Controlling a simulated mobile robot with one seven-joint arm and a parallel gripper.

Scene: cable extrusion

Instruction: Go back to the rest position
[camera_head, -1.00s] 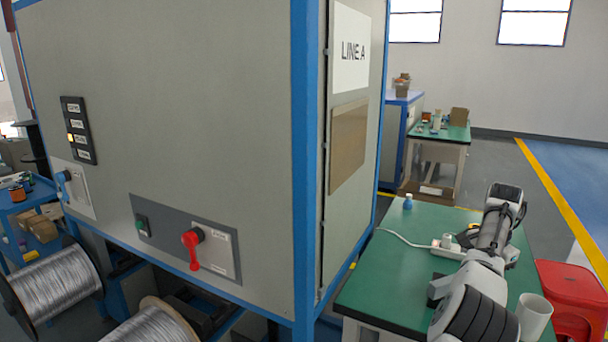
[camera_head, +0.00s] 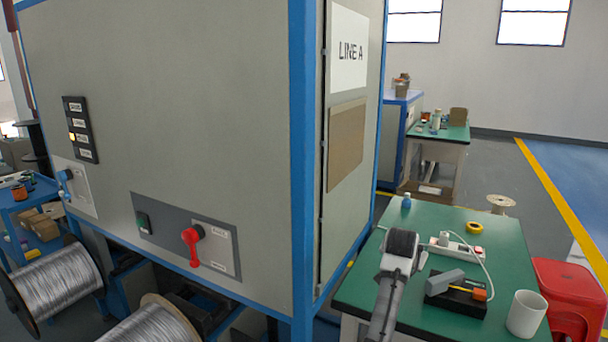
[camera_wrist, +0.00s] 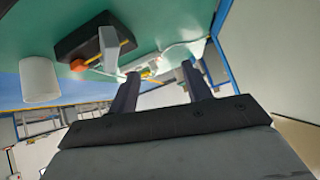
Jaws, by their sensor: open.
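My gripper (camera_wrist: 160,76) shows in the wrist view with its two dark fingers spread apart and nothing between them. The wrist view is tilted, and the green table (camera_wrist: 205,22) fills its upper left. In the head view my arm rises from the bottom edge and bends above the left part of the green table (camera_head: 455,215). My gripper cannot be made out in the head view.
On the table are a white mug (camera_head: 526,314), a black block with a grey and orange tool (camera_head: 456,292), a power strip (camera_head: 455,249), yellow tape (camera_head: 474,228) and a small blue bottle (camera_head: 406,203). The LINE A machine (camera_head: 220,110) stands left; a red stool (camera_head: 570,290) stands right.

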